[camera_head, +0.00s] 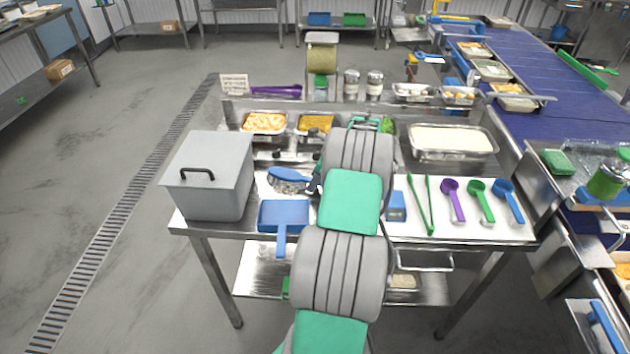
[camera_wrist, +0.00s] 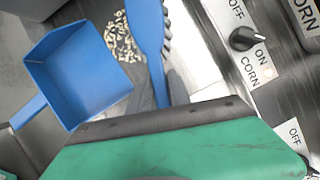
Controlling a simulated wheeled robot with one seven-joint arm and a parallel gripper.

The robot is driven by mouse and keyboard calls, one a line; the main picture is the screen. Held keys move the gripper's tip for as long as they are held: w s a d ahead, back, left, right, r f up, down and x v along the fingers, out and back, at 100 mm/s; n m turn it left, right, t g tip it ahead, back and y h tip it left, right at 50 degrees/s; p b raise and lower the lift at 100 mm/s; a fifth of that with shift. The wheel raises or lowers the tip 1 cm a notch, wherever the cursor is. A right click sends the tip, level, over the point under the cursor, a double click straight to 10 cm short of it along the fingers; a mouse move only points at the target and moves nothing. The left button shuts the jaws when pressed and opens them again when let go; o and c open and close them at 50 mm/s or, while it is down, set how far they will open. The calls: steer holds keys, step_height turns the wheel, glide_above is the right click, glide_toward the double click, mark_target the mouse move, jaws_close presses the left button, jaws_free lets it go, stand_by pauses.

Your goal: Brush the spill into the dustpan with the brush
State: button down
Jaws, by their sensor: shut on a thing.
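The blue brush (camera_head: 287,174) lies over the steel table top just behind the dustpan; it also shows in the wrist view (camera_wrist: 148,38) with dark bristles along its right side. My gripper (camera_head: 314,185) is shut on the brush's handle, its fingers mostly hidden by my arm. The blue dustpan (camera_head: 284,214) rests at the table's front edge, its handle jutting out past the edge; the wrist view shows its tray (camera_wrist: 80,72) empty. The spill (camera_wrist: 122,42), pale and tan grains, lies on the steel between the dustpan and the brush.
A grey lidded box (camera_head: 212,175) stands left of the dustpan. A control panel with knobs (camera_wrist: 245,38) runs close behind the brush. A blue block (camera_head: 396,206), tongs (camera_head: 421,205) and several scoops lie to the right on a white board.

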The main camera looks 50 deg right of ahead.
mark_target(310, 199)
steer(key=s+a+b, duration=0.2)
steer(key=a+b, duration=0.1)
steer(key=shift+s+a+f, duration=0.2)
steer(key=shift+s, duration=0.2)
steer(key=shift+s+a+r+p, duration=0.1)
steer(key=shift+a+r+p, duration=0.05)
steer(key=shift+r+p, duration=0.3)
steer(key=shift+s+a+r+p, duration=0.15)
steer(key=shift+r+p, duration=0.15)
steer(key=shift+r, duration=0.2)
steer(key=r+p, duration=0.3)
steer(key=p, duration=0.1)
steer(key=shift+w+d+r, duration=0.1)
steer(key=shift+w+d, duration=0.2)
